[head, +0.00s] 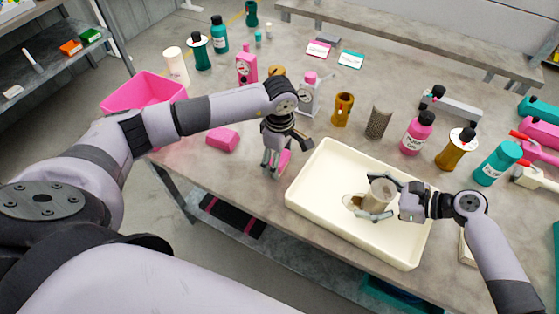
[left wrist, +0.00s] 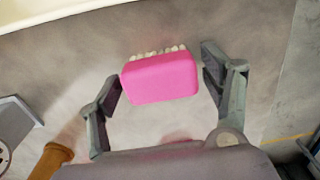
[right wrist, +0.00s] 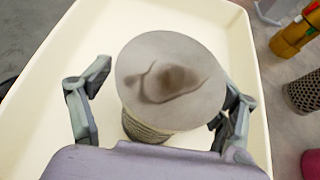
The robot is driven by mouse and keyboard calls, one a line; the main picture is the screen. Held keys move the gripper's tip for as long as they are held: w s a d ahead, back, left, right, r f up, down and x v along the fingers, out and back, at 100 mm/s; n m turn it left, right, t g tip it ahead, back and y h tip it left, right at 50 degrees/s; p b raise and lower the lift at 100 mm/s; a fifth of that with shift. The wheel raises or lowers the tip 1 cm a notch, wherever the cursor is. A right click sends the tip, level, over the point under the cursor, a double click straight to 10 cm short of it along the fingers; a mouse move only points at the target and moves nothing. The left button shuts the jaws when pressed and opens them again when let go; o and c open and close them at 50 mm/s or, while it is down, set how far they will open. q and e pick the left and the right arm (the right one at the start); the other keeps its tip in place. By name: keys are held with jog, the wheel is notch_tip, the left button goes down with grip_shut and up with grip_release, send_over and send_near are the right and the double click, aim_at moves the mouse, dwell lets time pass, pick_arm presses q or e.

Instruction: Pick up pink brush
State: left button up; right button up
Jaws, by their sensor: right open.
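The pink brush (left wrist: 160,78) has a pink block body and pale bristles along its far edge. It lies on the grey table. In the head view the pink brush (head: 284,161) shows partly behind my left gripper (head: 274,168). In the left wrist view my left gripper (left wrist: 163,80) is open, with one finger on each side of the brush and a gap visible at the right finger. My right gripper (head: 382,198) is open around a grey cylinder (head: 380,190) in the cream tray. The cylinder's round top (right wrist: 170,80) fills the middle of the right wrist view.
The cream tray (head: 310,158) stands just right of the brush. Another pink block (head: 222,139) and a pink bin (head: 140,92) are to the left. A pink-capped dispenser (head: 309,95), an ochre part (head: 343,108) and several bottles stand farther back.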

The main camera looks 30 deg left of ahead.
pick_arm(q)
jog(key=c, duration=1)
jog(key=shift+r, duration=0.1)
jog(key=shift+c, duration=0.2)
notch_tip(320, 180, up, 10)
jog(key=shift+f, duration=0.1)
jog(key=o, duration=0.7)
jog(key=c, duration=0.4)
